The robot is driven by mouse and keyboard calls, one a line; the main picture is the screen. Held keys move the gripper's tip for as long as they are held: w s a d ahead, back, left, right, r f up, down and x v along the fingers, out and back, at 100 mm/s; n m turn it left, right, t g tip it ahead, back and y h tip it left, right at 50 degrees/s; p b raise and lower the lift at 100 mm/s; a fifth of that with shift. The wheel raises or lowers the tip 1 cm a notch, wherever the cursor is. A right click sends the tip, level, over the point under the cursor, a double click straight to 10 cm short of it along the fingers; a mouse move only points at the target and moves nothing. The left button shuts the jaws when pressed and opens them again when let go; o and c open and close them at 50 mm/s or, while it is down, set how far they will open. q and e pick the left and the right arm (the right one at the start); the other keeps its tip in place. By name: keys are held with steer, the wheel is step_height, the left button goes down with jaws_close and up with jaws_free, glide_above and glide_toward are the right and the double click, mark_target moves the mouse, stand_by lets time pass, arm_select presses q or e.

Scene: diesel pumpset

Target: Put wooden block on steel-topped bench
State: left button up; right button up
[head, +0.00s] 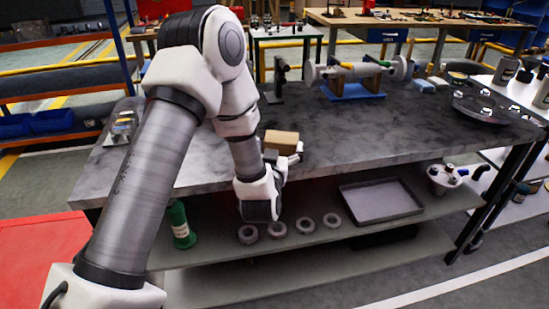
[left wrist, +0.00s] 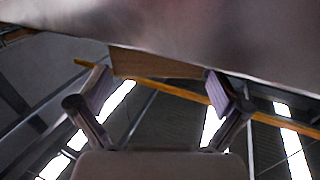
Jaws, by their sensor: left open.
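The wooden block (head: 281,140) is a light brown box at the front edge of the steel-topped bench (head: 340,145), whose top is grey and mottled. My left gripper (head: 283,158) reaches it from the front, low at the bench edge. In the left wrist view the block (left wrist: 158,64) shows between the two fingertips of my left gripper (left wrist: 160,85), up against the bench surface (left wrist: 230,35). The fingers stand apart, one on each side of the block. I cannot tell whether either touches it. My right gripper is not in view.
A shaft assembly (head: 355,72) stands on a blue base at the back of the bench, and a round dark tray (head: 498,110) lies at its right end. The lower shelf holds a green bottle (head: 180,224), several rings and a grey tray (head: 380,202). The bench's middle is clear.

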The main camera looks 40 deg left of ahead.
mark_target(279, 144)
arm_select(q)
steer(key=v, duration=0.4)
steer(key=shift+s+d+f, duration=0.1)
steer(key=shift+s+d, duration=0.15)
steer(key=shift+s, duration=0.05)
steer(key=s+d+f+m+g+h+p, duration=0.1)
steer(key=s+d+f+g+h, duration=0.2)
steer(key=f, duration=0.5)
steer(key=s+d+f+m+g+h, duration=0.1)
steer(key=s+d+f+g, duration=0.2)
steer(key=s+f, duration=0.4)
steer(key=s+d+f+m+g+h+p, duration=0.1)
steer(key=s+d+f+g+h, duration=0.15)
steer(key=f, duration=0.65)
steer(key=s+d+f+m+g+h, duration=0.1)
steer(key=s+f+g, duration=0.3)
steer(key=s, duration=0.4)
steer(key=s+d+f+m+g+h, duration=0.1)
steer(key=s+d+f+g, duration=0.2)
steer(key=s, duration=0.4)
steer(key=shift+s+f+g, duration=0.35)
steer(key=shift+f, duration=0.15)
